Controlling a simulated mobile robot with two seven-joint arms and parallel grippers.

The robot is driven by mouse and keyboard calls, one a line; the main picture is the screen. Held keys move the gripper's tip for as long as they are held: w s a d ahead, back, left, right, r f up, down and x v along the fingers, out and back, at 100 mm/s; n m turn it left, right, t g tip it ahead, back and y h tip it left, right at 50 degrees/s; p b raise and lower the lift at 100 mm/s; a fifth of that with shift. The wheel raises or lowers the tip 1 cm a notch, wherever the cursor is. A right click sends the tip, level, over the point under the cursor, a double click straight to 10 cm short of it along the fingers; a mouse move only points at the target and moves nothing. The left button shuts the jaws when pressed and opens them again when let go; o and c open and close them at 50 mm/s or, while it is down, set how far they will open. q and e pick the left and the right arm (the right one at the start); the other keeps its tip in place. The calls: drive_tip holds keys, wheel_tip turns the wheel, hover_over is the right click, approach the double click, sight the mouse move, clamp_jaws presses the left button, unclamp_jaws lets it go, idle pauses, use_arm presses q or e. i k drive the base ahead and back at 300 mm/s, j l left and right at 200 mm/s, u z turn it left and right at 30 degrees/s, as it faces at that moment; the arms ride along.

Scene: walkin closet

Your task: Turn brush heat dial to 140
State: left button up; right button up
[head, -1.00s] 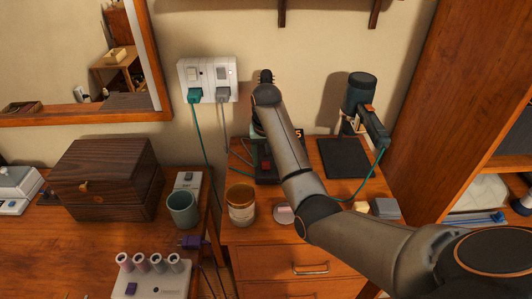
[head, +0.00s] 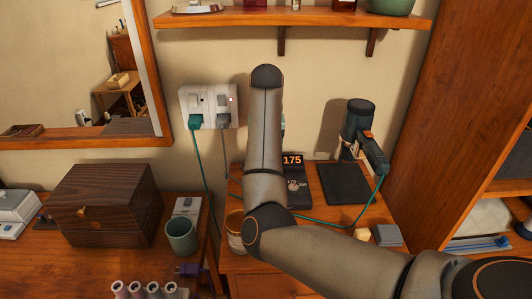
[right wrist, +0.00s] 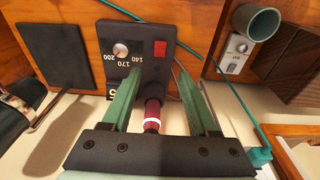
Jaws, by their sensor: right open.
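The brush heat station is a black base (right wrist: 136,70) on the wooden top. In the right wrist view its silver dial (right wrist: 120,50) sits beside the marks 140, 170 and 200; I cannot read its pointer. A red switch (right wrist: 160,48) is next to it. In the head view the lit display (head: 292,160) reads 175, with the dial (head: 293,186) below it. My right gripper (right wrist: 157,72) is open above the base, its fingers apart and not on the dial. A maroon handle with a white ring (right wrist: 152,115) shows between the fingers. My left gripper is not in view.
A dark mat (head: 345,183) and a dark-green dryer on a stand (head: 362,138) are to the right of the base. A teal cord (head: 330,220) crosses the top. A cup (head: 181,236) and wooden box (head: 105,205) are left. A wall outlet (head: 208,106) is behind.

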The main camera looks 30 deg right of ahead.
sight(293, 188)
drive_tip(key=k, duration=1.5)
